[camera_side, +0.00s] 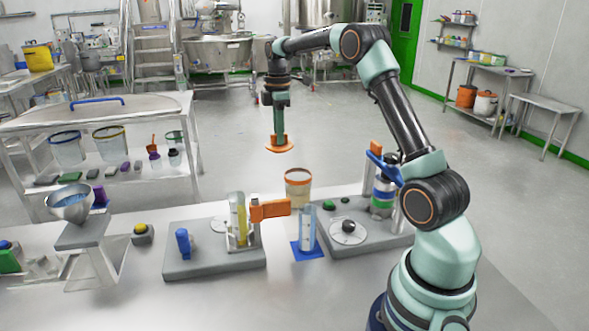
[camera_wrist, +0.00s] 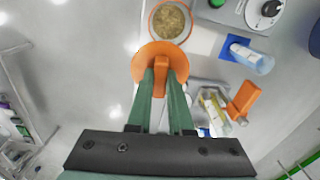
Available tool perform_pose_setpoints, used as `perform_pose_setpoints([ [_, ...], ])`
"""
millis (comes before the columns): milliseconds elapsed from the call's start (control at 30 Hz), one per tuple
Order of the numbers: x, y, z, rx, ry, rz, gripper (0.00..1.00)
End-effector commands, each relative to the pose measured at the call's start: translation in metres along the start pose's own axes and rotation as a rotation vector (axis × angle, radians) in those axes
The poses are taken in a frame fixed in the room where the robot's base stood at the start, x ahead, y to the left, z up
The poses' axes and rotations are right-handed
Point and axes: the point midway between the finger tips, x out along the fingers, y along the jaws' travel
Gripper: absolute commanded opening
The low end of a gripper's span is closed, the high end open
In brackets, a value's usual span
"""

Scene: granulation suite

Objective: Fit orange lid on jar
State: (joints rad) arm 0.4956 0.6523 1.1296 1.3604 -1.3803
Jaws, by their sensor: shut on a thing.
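My gripper (camera_side: 278,132) is shut on the orange lid (camera_side: 279,145) and holds it in the air above the far edge of the bench. In the wrist view the gripper (camera_wrist: 160,68) pinches the knob of the lid (camera_wrist: 142,65), a round disc. The jar (camera_side: 297,188) is clear with an orange rim and stands open on the bench, below and a little to the right of the lid in the side view. The wrist view shows tan contents inside the jar (camera_wrist: 169,21), just beyond the lid. The lid is apart from the jar.
A clear cylinder (camera_side: 307,228) stands on a blue mat (camera_side: 307,253) in front of the jar. A grey device with a yellow-filled cylinder (camera_side: 240,222) and an orange block (camera_side: 270,209) is to the left. Another grey device (camera_side: 362,240) is to the right.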

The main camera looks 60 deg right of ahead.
Motion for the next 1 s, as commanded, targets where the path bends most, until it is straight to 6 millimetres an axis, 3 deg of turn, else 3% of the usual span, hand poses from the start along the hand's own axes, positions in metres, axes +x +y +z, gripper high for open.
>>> perform_pose_setpoints([
  [100, 0.01, -0.007, 0.028, 0.004, 0.0, -0.001, 0.0],
  [300, 0.019, -0.015, 0.049, 0.0, 0.0, 0.001, 0.0],
  [1000, 0.065, -0.015, 0.05, -0.001, 0.0, 0.0, 0.0],
])
